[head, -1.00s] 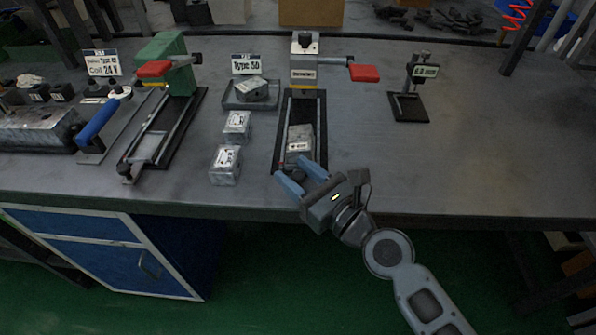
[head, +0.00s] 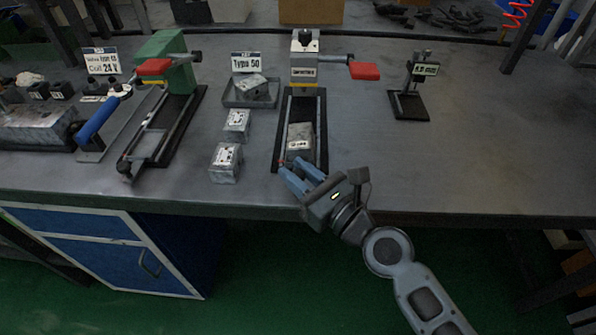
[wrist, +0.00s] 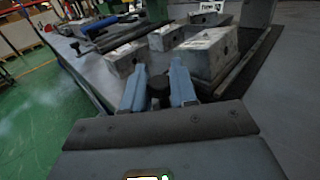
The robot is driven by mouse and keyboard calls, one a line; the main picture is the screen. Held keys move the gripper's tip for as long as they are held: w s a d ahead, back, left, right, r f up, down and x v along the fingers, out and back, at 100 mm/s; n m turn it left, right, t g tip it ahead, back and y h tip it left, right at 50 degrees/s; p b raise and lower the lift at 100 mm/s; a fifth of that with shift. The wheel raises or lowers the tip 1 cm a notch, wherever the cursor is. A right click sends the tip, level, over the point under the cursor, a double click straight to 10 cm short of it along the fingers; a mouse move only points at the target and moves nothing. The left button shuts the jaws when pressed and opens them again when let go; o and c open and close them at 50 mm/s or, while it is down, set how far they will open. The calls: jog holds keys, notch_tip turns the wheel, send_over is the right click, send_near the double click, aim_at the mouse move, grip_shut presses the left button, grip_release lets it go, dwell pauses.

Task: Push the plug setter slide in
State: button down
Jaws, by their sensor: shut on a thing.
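A press-like setter (head: 304,72) with a grey and yellow head and a red handle stands at the back of the bench. Its dark slide frame (head: 321,130) runs toward the front edge. A grey metal valve block (head: 300,136) with a white label sits in the slide, well in front of the head. My gripper (head: 293,168) is at the slide's front end, its blue fingers shut on a dark round knob. The wrist view shows the knob (wrist: 158,88) between both fingers, with the block (wrist: 207,58) just beyond. The knob's lower part is hidden.
A green press (head: 170,60) with its own slide stands to the left. Two labelled blocks (head: 225,163) lie between the two presses, in front of a tray (head: 251,94). A small black stand (head: 409,98) is at the right. The bench right of the slide is clear.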

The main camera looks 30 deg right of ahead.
aim_at(298, 153)
jog(key=w+d, duration=0.2)
jog(key=w, duration=0.2)
jog(key=shift+d+r, duration=0.3)
jog(key=shift+d, duration=0.1)
jog(key=c, duration=1)
grip_release()
jog(key=shift+f, duration=0.1)
jog(key=shift+s+d+f, duration=0.1)
jog(key=shift+s+f, duration=0.05)
jog(key=shift+s, duration=0.45)
jog(key=s, duration=0.2)
jog(key=s+b, duration=0.1)
jog(key=s, duration=0.1)
jog(key=s+d, duration=0.1)
jog(key=s, duration=0.1)
jog(key=shift+s, duration=0.3)
jog(key=shift+c, duration=0.2)
